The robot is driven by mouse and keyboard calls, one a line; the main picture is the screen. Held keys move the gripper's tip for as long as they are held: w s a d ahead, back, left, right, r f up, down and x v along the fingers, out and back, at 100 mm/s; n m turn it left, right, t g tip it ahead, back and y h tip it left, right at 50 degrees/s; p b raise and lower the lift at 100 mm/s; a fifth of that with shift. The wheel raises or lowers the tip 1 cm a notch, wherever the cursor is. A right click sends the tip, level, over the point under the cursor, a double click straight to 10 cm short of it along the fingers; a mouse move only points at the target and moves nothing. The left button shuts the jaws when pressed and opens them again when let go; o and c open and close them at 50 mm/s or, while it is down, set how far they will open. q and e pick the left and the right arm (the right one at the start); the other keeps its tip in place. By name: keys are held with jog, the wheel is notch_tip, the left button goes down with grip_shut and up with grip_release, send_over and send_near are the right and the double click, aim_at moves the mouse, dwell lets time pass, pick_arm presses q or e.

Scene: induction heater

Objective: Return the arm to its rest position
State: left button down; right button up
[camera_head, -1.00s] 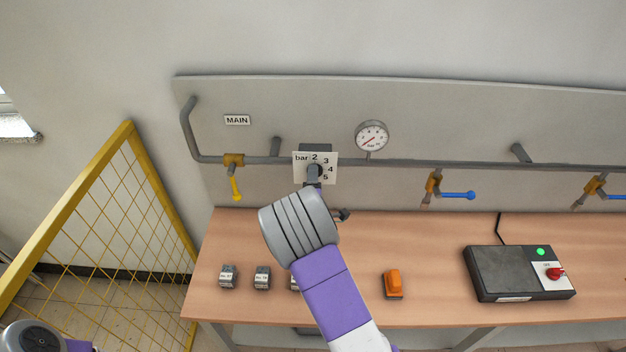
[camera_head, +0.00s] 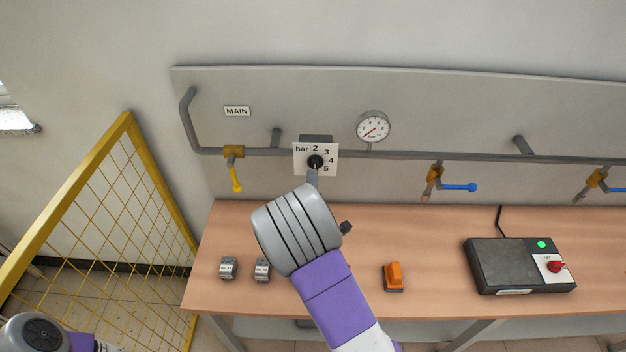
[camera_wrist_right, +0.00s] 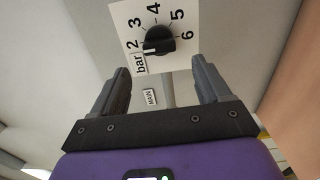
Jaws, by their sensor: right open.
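My right arm rises from the bottom of the head view, with its grey wrist (camera_head: 297,230) in front of the panel. Its gripper (camera_wrist_right: 160,62) is open and empty in the right wrist view, the two fingers apart on either side. In the head view it is mostly hidden behind the wrist. The black dial knob (camera_wrist_right: 160,40) on its white numbered plate (camera_head: 302,168) lies ahead of the fingers, clear of them. Its white mark appears to point near 2. Part of my left arm (camera_head: 38,335) shows at the lower left; its gripper does not show.
The wooden table (camera_head: 430,300) holds small grey blocks (camera_head: 228,268), an orange switch (camera_head: 394,275) and a black box with a red knob (camera_head: 500,268). Pipes, a gauge (camera_head: 373,127) and valves line the panel. A yellow mesh fence (camera_head: 110,215) stands left.

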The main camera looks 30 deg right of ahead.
jog(key=shift+s+a, duration=0.15)
jog(key=shift+s, duration=0.25)
jog(key=s+a+f+m+g+y, duration=0.2)
jog(key=s+f, duration=0.1)
jog(key=f, duration=0.4)
jog(key=s+a+f+m+g+y, duration=0.2)
jog(key=f+g, duration=0.1)
jog(key=f, duration=0.5)
jog(key=s+a+f+m+g+y, duration=0.2)
jog(key=s+f, duration=0.1)
jog(key=f, duration=0.4)
jog(key=s+a+f+m+g+y, duration=0.1)
jog(key=s+a+f, duration=0.1)
jog(key=s+a+f+m+g+y, duration=0.1)
jog(key=s+f, duration=0.1)
jog(key=s+a+f+m+g+y, duration=0.1)
jog(key=s+a+f, duration=0.1)
jog(key=f, duration=0.1)
jog(key=shift+s+a+m+g, duration=0.3)
jog(key=shift+s+m+g, duration=0.05)
jog(key=shift+m+g, duration=0.05)
jog(key=s+a+f+m+g+y, duration=0.2)
jog(key=s+a+m+g+y, duration=0.25)
jog(key=s+a, duration=0.5)
notch_tip(320, 180, down, 13)
jog(key=b, duration=1.3)
jog(key=shift+w+d+b, duration=0.15)
jog(key=shift+d+b, duration=0.15)
jog(key=shift+t, duration=0.25)
jog(key=shift+c, duration=0.2)
